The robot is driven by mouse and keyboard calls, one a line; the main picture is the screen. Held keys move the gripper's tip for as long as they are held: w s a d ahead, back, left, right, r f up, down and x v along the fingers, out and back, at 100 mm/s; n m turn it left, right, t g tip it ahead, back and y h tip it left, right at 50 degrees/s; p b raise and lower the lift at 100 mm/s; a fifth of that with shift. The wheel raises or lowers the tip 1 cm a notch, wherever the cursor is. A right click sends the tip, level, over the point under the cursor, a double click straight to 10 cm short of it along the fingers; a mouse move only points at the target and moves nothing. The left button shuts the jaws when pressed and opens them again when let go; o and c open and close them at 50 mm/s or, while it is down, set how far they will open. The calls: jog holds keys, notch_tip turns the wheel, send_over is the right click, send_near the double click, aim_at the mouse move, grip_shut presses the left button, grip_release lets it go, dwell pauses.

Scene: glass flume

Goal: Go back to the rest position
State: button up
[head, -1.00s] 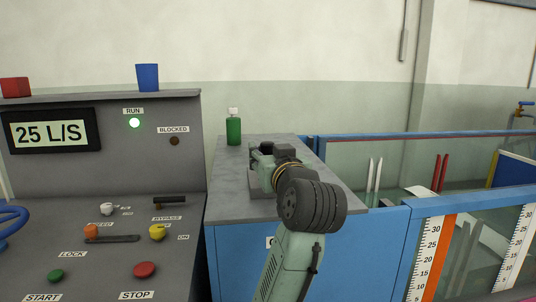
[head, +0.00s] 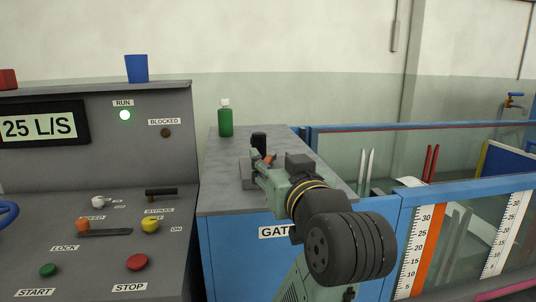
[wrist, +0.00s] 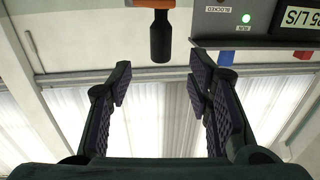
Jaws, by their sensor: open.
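My gripper (wrist: 160,88) is open and empty in the wrist view, its two dark fingers wide apart. In the head view my own wrist and forearm hide most of it, over the grey top of the blue cabinet labelled GATE (head: 240,268). A black handle (wrist: 160,38) with an orange part at its base shows beyond the fingertips in the wrist view, apart from them. The handle also stands upright in the head view (head: 258,140), just behind my gripper on the grey top.
A green bottle (head: 226,120) with a white cap stands behind, on the grey top. The control console (head: 100,165) is at the left, with a blue cup (head: 136,69) on its ledge and RUN lit. A glass flume (head: 450,235) is at the right.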

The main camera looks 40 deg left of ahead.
jog(key=shift+s+d, duration=0.3)
jog(key=shift+d, duration=0.1)
